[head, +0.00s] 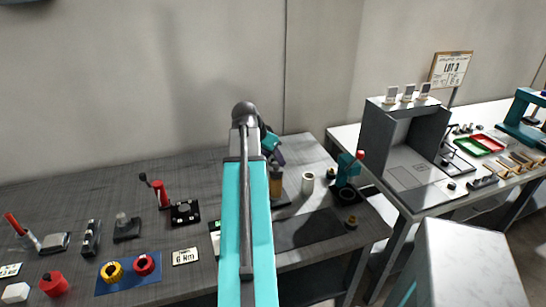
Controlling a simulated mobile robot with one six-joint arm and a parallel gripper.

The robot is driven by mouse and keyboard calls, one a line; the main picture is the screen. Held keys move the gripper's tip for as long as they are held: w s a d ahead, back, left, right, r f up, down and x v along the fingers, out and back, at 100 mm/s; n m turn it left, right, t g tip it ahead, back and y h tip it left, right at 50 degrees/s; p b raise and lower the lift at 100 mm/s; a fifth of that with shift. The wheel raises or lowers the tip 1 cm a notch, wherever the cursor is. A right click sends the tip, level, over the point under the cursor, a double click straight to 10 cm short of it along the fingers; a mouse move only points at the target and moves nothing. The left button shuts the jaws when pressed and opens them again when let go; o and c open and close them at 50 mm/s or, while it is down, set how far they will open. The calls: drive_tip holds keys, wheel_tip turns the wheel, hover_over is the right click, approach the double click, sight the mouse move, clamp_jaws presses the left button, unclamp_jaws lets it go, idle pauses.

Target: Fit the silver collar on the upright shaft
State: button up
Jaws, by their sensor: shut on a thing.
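My arm reaches forward over the grey table, and my gripper (275,156) shows only in part, dark and small, to the right of the arm. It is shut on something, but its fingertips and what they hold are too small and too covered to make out. A tan upright piece (278,183) stands or hangs just below it; I cannot tell whether they touch. I cannot pick out the silver collar. A grey upright post on a dark base (125,229) stands at the left of the table; I cannot tell if it is the shaft.
A white roll (308,182) and a teal device with a red knob (349,170) stand right of my gripper. A blue mat (128,274) with yellow and red rings lies at the front left. A grey open box (405,150) stands on the right table. Dark bare table lies below the roll.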

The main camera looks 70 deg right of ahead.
drive_tip(key=shift+f+b, duration=0.75)
drive_tip(key=shift+f, duration=0.75)
drive_tip(key=o, duration=1.4)
drive_tip(key=shift+c, duration=0.2)
drive_tip(key=shift+r, duration=0.1)
drive_tip(key=b+v, duration=0.2)
drive_tip(key=v, duration=1.1)
drive_tip(key=shift+a+r, duration=0.15)
drive_tip(key=shift+r, duration=0.2)
